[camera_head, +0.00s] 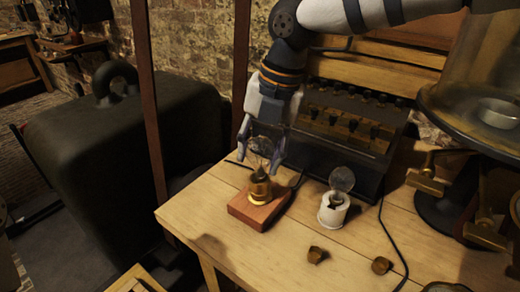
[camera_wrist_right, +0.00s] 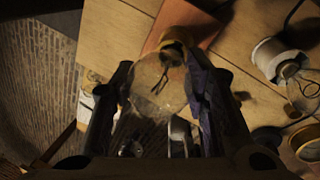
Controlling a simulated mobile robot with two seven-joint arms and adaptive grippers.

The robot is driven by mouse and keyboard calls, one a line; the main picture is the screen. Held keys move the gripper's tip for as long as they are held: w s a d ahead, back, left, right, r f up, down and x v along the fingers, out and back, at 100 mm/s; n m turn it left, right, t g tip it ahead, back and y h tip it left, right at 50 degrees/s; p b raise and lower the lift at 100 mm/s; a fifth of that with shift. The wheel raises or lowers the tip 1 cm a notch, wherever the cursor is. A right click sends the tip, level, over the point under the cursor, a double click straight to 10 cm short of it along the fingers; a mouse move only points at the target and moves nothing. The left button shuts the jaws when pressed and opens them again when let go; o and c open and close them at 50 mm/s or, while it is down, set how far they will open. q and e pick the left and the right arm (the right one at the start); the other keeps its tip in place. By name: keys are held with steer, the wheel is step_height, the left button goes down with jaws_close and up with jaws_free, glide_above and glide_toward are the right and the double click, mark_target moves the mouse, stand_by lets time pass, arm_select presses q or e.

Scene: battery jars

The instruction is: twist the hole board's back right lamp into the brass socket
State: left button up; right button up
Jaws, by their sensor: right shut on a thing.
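The clear glass lamp (camera_head: 262,147) is upright between the fingers of my right gripper (camera_head: 259,155), which is shut on its bulb. The wrist view shows the glass and its dark filament (camera_wrist_right: 158,88) between the two fingers (camera_wrist_right: 160,80). The brass socket (camera_head: 260,188) stands on a reddish wooden block (camera_head: 255,212) on the table, directly below the lamp. The lamp's lower end meets the socket; I cannot tell how deep it sits. I cannot make out the hole board. My left gripper is not in view.
A white socket (camera_head: 333,211) holding another clear lamp (camera_head: 342,178) stands to the right. Two small brass pieces (camera_head: 317,254) (camera_head: 382,265) lie near the front. A dark box (camera_head: 345,130) with brass fittings stands behind. A round-topped apparatus (camera_head: 470,120) is at the far right.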

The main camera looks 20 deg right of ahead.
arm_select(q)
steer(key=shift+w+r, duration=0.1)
arm_select(e)
steer(key=shift+f, duration=0.1)
stand_by(0.3)
steer(key=shift+r+m+p, duration=0.2)
steer(key=shift+m+p, duration=0.2)
steer(key=shift+m, duration=0.2)
steer(key=shift+m+t, duration=0.3)
steer(key=shift+m, duration=0.4)
steer(key=m, duration=0.4)
steer(key=shift+f+h, duration=0.25)
steer(key=shift+h, duration=0.15)
steer(key=m, duration=0.2)
steer(key=shift+d+m+t+h, duration=0.1)
steer(key=shift+m+t+h, duration=0.2)
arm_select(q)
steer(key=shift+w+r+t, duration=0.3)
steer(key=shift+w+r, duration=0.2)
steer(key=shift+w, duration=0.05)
arm_select(e)
steer(key=m, duration=0.3)
steer(key=shift+m+h, duration=0.4)
